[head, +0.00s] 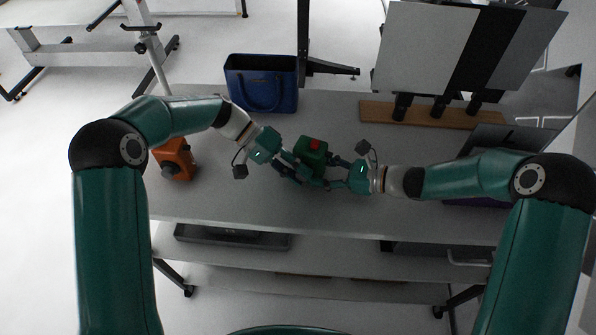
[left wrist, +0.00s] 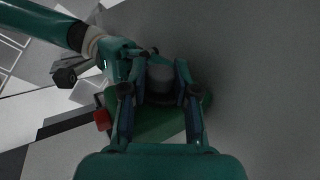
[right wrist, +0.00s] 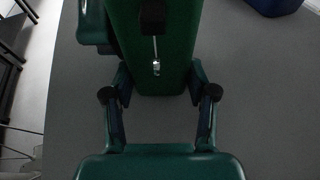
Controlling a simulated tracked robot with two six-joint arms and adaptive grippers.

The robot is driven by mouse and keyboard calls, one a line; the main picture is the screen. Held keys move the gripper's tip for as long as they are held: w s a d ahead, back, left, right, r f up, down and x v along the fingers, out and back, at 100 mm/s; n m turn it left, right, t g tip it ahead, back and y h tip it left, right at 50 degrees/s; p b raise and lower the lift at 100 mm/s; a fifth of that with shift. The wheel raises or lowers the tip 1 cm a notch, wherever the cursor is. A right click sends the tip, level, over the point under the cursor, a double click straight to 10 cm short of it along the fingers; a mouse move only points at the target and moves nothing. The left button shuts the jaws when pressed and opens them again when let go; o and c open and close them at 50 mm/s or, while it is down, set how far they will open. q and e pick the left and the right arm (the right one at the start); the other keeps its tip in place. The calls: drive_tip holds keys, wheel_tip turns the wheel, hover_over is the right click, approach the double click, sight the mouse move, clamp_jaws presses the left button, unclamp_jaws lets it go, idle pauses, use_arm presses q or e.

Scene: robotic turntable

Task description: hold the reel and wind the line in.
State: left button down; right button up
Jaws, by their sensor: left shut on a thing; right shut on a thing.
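In the left wrist view, my left gripper's fingers (left wrist: 160,82) close around a dark grey round part (left wrist: 160,74) at the reel's side. My right gripper (head: 333,172) comes from the right. In the right wrist view, the green body (right wrist: 165,80) sits between my right gripper's fingers (right wrist: 160,84).
An orange device (head: 176,158) stands at the table's left. A blue bag (head: 262,84) stands at the back. A wooden board (head: 430,114) with panels on stands is at the back right. The grey table front (head: 330,216) is clear.

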use_arm(q)
drive_tip(key=shift+f, duration=0.1)
idle(0.6)
drive_tip(key=c, duration=0.9)
unclamp_jaws()
drive_tip(key=shift+w, duration=0.1)
drive_tip(key=shift+o, duration=0.2)
drive_tip(key=d+r+v, duration=0.1)
drive_tip(key=r+v, duration=0.1)
drive_tip(key=v, duration=1.1)
drive_tip(key=shift+s+a+r, duration=0.15)
drive_tip(key=shift+s+a, duration=0.05)
wheel_tip(320, 180, up, 10)
idle(0.4)
